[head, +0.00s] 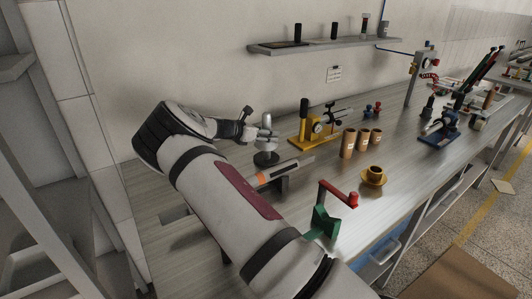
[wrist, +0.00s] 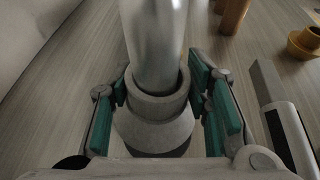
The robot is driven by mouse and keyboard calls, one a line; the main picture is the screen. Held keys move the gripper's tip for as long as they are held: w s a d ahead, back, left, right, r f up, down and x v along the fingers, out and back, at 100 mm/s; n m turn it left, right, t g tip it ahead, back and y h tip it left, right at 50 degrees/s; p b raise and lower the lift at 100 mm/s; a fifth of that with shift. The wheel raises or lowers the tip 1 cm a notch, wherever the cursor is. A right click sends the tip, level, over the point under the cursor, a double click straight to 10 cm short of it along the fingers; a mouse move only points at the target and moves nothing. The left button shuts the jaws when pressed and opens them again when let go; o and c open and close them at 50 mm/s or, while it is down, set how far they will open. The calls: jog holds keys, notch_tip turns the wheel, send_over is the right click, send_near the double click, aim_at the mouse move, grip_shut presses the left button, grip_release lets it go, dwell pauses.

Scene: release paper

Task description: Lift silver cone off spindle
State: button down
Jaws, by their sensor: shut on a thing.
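The silver cone (head: 267,146) is upright near the wall side of the bench, above a round grey base (head: 266,159). My gripper (head: 268,132) reaches it from the left and is shut on it. In the wrist view, the green-padded fingers of my gripper (wrist: 165,95) stand on both sides of the silver cone (wrist: 157,135). A shiny cylinder (wrist: 155,45) runs into a grey collar above the wider grey part. I cannot tell how far the cone sits on the spindle.
A grey tool with an orange band (head: 285,172) lies close in front. A yellow stand with a gauge (head: 315,132), several tan cylinders (head: 348,144) and a yellow cup on a saucer (head: 373,178) are to the right. A green piece with a red-handled crank (head: 326,220) stands nearer.

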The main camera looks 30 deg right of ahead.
aim_at(265, 114)
jog(key=shift+r+p, duration=0.35)
jog(key=shift+r, duration=3.15)
jog(key=shift+r, duration=0.1)
jog(key=shift+s+r, duration=0.15)
jog(key=shift+r, duration=3.15)
jog(key=shift+d+r, duration=0.1)
jog(key=shift+r, duration=0.05)
jog(key=shift+r, duration=0.7)
